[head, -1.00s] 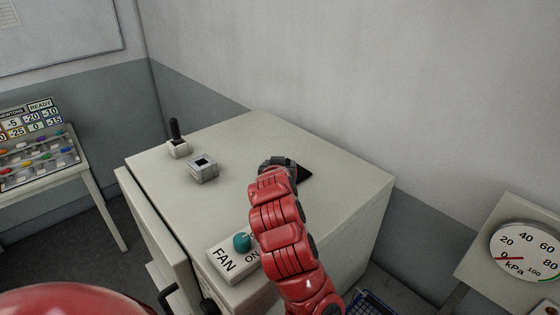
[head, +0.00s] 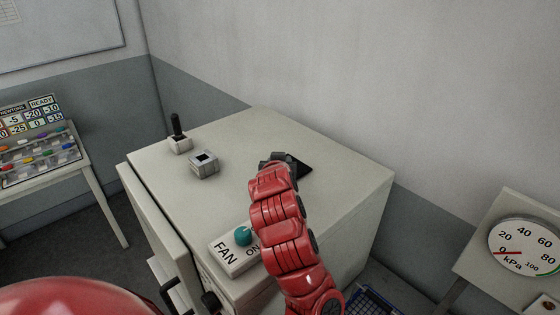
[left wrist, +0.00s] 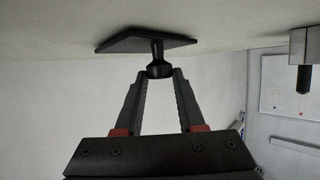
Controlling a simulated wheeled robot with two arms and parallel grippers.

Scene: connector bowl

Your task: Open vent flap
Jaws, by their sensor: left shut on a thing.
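The vent flap is a dark flat plate (head: 307,169) on the cabinet top, partly hidden behind my left gripper in the head view. In the left wrist view the black plate (left wrist: 140,43) lies against the pale surface, with a short round knob (left wrist: 158,68) standing out from it. My left gripper (left wrist: 159,78) is shut on this knob, its two fingertips at the knob's end. In the head view the gripper (head: 285,160) is at the plate's left side. Whether the plate is raised at all is hard to tell. My right gripper is not in view.
The pale cabinet (head: 225,130) also carries a black-handled lever (head: 177,130), a grey square socket (head: 204,163) and a FAN switch with a teal knob (head: 243,236). A kPa gauge (head: 525,248) stands at right. A table with a colored-parts board (head: 40,145) is at left.

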